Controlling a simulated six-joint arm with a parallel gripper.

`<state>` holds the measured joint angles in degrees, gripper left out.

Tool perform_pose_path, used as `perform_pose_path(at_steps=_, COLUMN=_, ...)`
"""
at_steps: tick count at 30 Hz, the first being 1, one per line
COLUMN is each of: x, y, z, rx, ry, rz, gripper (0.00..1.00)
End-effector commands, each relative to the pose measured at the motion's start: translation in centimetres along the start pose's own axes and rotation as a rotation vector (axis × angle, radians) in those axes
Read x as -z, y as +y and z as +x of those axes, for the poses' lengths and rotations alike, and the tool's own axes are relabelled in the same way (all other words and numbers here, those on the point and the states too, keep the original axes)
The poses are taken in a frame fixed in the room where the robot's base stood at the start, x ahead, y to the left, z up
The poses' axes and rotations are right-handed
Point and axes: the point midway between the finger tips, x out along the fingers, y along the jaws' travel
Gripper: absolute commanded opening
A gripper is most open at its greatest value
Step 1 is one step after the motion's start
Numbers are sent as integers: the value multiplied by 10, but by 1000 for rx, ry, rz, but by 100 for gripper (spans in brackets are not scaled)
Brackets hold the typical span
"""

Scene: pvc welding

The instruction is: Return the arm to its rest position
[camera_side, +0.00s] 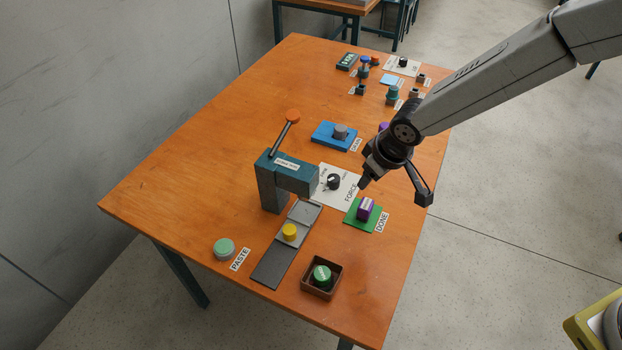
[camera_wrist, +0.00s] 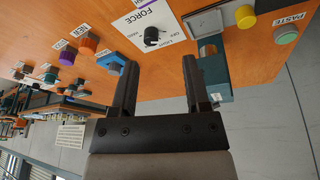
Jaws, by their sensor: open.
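My gripper (camera_side: 395,187) is open and empty, held above the right side of the wooden table, near the green DONE pad. In the wrist view the two fingers of my gripper (camera_wrist: 159,85) stand apart with nothing between them. The arm reaches in from the upper right in the side view. No marker of a rest position shows.
A teal press (camera_side: 270,185) with an orange-tipped lever stands mid-table. The FORCE dial plate (camera_side: 345,195), a purple block (camera_side: 365,208) on a green pad (camera_side: 352,223), a blue pad (camera_side: 322,133), a brown box (camera_side: 306,285) and a PASTE jar (camera_side: 224,248) are around it.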

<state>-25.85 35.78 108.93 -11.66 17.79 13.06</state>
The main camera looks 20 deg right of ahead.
Motion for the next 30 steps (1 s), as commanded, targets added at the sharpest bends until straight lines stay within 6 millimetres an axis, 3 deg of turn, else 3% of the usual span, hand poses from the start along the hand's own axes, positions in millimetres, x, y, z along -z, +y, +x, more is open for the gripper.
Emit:
perform_pose_path(at_steps=1, x=-8, y=16, z=-12, rx=-7, ry=-5, rz=31, gripper=60)
perform_pose_path(at_steps=6, x=-43, y=58, z=-43, rx=-24, ry=-28, rz=114, gripper=60)
perform_pose_path(at_steps=15, x=-117, y=108, z=-92, rx=-48, ry=-61, rz=263, gripper=60)
perform_pose_path(at_steps=24, x=-182, y=126, z=-121, rx=-60, ry=-85, rz=377, gripper=60)
perform_pose_path(at_steps=30, x=-196, y=127, z=-126, rx=-62, ry=-91, rz=399, gripper=60)
